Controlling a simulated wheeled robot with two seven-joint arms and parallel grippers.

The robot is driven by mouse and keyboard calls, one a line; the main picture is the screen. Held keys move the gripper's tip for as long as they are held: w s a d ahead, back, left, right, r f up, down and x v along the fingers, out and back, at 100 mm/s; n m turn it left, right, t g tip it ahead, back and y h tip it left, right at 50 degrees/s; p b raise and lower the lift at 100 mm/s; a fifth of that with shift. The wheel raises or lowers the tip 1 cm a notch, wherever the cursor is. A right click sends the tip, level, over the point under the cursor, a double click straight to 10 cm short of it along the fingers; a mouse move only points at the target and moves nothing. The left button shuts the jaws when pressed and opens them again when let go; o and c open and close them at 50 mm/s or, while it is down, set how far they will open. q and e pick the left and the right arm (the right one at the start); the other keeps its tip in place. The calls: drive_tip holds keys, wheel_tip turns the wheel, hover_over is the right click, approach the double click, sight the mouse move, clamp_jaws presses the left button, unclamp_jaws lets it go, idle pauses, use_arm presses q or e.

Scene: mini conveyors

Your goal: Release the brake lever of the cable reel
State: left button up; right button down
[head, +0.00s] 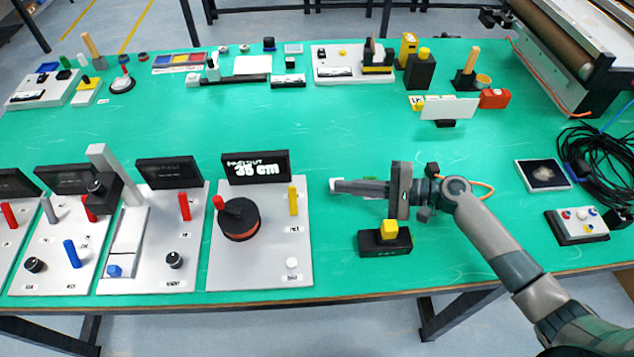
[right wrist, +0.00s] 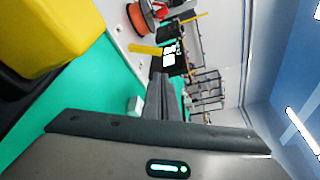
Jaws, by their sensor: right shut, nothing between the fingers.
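The cable reel (head: 240,219) is a black drum with a reddish rim and a red crank knob, on a light grey panel (head: 262,270). A display (head: 256,167) at the panel's back reads 35 cm. A yellow lever (head: 293,200) stands upright on the panel's right side, apparently the brake lever. In the right wrist view the reel (right wrist: 142,18) and the yellow lever (right wrist: 145,50) show beyond the fingers. My right gripper (head: 338,187) is shut and empty, right of the panel, pointing left toward the lever, apart from it. My left gripper is not in view.
A black box with a yellow block (head: 389,229) stands just in front of my right gripper. A small white block (right wrist: 135,104) lies near the fingers. More lever panels (head: 150,275) stand to the left. The green mat behind my gripper is mostly clear.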

sight(293, 200)
drive_tip(key=shift+w+a, duration=0.15)
drive_tip(key=shift+a, duration=0.3)
drive_tip(key=p+x, duration=0.3)
drive_tip(key=x, duration=0.5)
drive_tip(key=shift+p, duration=0.3)
drive_tip(key=shift+w+a+f, duration=0.1)
drive_tip(key=shift+a+f, duration=0.1)
drive_tip(key=shift+a, duration=0.25)
